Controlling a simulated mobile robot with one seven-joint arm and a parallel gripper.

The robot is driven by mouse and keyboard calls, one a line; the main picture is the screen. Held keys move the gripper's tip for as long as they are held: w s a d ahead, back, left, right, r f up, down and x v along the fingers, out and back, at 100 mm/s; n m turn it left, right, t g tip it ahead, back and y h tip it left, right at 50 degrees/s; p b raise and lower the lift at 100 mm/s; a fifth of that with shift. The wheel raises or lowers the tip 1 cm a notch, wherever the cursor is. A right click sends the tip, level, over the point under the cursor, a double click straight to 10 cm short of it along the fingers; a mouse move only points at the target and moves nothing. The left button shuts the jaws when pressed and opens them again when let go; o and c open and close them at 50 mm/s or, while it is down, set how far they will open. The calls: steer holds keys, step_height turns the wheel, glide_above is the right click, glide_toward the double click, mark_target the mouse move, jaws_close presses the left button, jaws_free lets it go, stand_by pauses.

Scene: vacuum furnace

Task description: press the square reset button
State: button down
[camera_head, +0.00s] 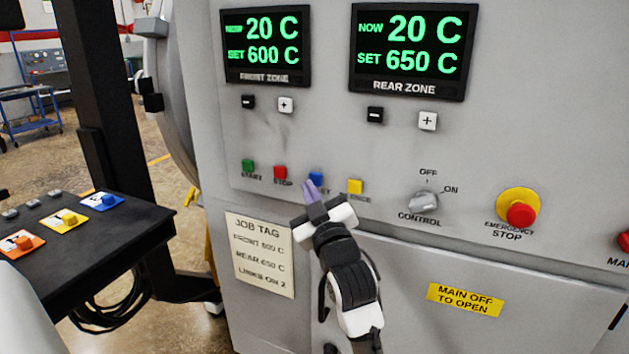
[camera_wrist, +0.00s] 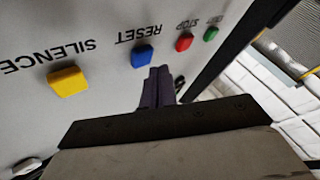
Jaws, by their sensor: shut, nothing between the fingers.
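The blue square reset button (camera_head: 315,178) is on the grey furnace panel, in the row of small square buttons. My gripper (camera_head: 312,188) is shut and empty, with its purple fingertips just below the button and covering part of its label. In the wrist view the blue button (camera_wrist: 142,55) shows whole under the upside-down word RESET. The shut fingertips (camera_wrist: 157,72) are close beside it there, a little to its right and lower. I cannot tell whether they touch the panel.
Green start (camera_head: 248,166) and red stop (camera_head: 280,172) buttons are to the left, the yellow silence button (camera_head: 355,186) to the right. Further right are the control knob (camera_head: 424,202) and red emergency stop (camera_head: 521,214). A black table (camera_head: 100,250) stands at left.

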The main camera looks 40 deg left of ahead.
steer(key=shift+w, duration=0.2)
stand_by(0.5)
steer(key=shift+w+a, duration=0.1)
steer(key=shift+w, duration=0.15)
steer(key=shift+w+a+b, duration=0.1)
steer(key=shift+w+b, duration=0.2)
steer(key=shift+w, duration=0.15)
stand_by(0.6)
steer(key=shift+s, duration=0.1)
steer(key=shift+s+d, duration=0.2)
steer(key=shift+s, duration=0.55)
steer(key=s, duration=0.2)
steer(key=s+d, duration=0.1)
steer(key=s, duration=0.2)
steer(key=shift+d, duration=0.1)
stand_by(1.0)
